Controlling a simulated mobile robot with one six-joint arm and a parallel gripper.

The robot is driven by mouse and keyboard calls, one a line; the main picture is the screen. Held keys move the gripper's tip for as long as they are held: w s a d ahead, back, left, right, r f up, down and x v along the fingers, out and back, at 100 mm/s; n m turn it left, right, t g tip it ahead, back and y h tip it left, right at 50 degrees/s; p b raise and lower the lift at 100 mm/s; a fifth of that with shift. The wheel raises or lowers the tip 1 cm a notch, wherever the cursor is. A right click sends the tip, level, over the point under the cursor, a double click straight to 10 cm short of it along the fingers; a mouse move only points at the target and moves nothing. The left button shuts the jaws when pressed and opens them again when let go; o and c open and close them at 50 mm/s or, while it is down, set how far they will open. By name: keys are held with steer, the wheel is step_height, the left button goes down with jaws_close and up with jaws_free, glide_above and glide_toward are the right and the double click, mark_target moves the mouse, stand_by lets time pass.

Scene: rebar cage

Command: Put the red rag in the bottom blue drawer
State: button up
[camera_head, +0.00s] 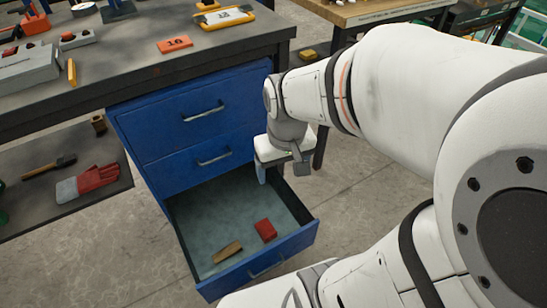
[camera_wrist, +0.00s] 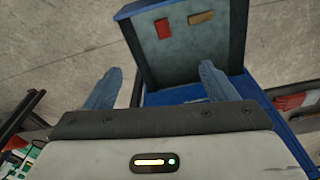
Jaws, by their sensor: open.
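The bottom blue drawer (camera_head: 205,218) is pulled open below the two shut drawers of the workbench. The red rag (camera_head: 265,230), a small folded block, lies flat on the drawer's floor near its front right. It also shows in the wrist view (camera_wrist: 162,29), inside the drawer (camera_wrist: 178,62). My gripper (camera_head: 282,170) is open and empty, above the drawer's right rear side, pointing down and apart from the rag. Both fingers show spread apart in the wrist view (camera_wrist: 160,70).
A tan block (camera_head: 227,251) lies in the drawer left of the rag. A lower shelf (camera_head: 90,205) at left holds red-and-grey gloves (camera_head: 88,184) and a hammer (camera_head: 48,168). The benchtop (camera_head: 130,70) above carries several tools. Concrete floor lies bare to the drawer's right.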

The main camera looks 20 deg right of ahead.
steer(key=s, duration=0.1)
steer(key=s+a+r, duration=0.1)
steer(key=s, duration=0.1)
steer(key=shift+a+r, duration=0.25)
steer(key=shift+a, duration=0.1)
steer(key=shift+w, duration=0.1)
steer(key=shift+c, duration=0.4)
